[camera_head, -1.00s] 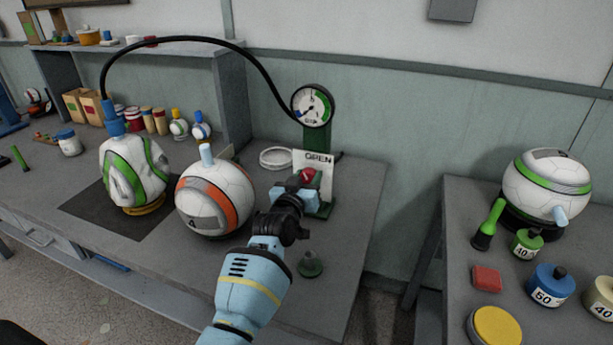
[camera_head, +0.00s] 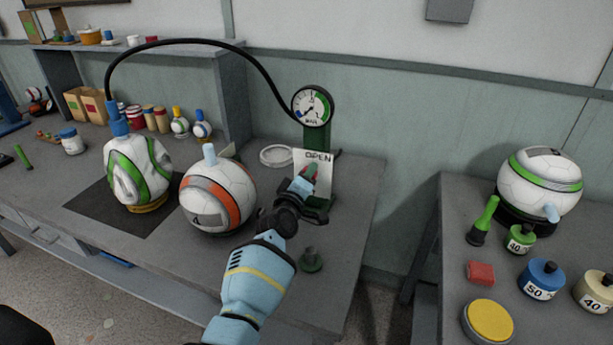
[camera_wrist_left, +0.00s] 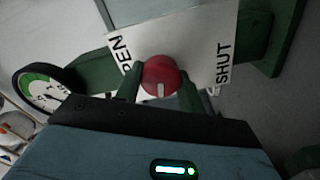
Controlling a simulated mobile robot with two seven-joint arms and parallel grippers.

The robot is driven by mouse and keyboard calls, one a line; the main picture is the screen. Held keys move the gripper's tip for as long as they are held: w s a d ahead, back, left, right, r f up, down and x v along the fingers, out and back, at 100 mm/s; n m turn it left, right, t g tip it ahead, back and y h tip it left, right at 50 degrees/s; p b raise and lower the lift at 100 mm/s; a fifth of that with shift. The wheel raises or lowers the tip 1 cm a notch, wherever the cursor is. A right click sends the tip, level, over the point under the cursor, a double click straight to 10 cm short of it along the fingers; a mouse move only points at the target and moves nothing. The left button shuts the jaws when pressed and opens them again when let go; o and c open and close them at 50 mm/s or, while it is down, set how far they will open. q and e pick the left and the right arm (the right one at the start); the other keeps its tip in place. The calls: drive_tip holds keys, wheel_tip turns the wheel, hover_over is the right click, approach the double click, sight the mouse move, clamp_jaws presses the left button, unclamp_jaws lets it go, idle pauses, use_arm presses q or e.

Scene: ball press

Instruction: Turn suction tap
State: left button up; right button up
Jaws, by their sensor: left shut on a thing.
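The suction tap is a red knob (camera_wrist_left: 161,75) with a pale mark, in front of a white card (camera_wrist_left: 195,45) lettered OPEN and SHUT. In the left wrist view the mark is at the knob's lower edge, on the side facing my gripper. My left gripper (camera_wrist_left: 160,88) has its dark green fingers on both sides of the knob, shut on it. In the head view my left gripper (camera_head: 306,184) covers most of the knob at the green gauge stand (camera_head: 317,140). The round gauge (camera_head: 312,105) sits on top of the stand. My right gripper is not in view.
A black hose (camera_head: 190,40) arches from the gauge to a crumpled white-green ball (camera_head: 138,170). A white-orange ball (camera_head: 218,195) stands close left of my arm. A second table (camera_head: 450,230) stands right, across a gap.

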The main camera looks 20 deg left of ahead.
use_arm(q)
drive_tip(key=shift+f+n, duration=0.1)
drive_tip(key=shift+n, duration=1.1)
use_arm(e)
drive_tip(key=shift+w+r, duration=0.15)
use_arm(q)
drive_tip(key=o, duration=1)
drive_tip(key=shift+c, duration=0.2)
drive_tip(key=shift+s, duration=0.1)
drive_tip(key=s+p, duration=0.1)
drive_tip(key=s, duration=0.6)
drive_tip(key=shift+s+p, duration=0.35)
drive_tip(key=shift+p, duration=0.05)
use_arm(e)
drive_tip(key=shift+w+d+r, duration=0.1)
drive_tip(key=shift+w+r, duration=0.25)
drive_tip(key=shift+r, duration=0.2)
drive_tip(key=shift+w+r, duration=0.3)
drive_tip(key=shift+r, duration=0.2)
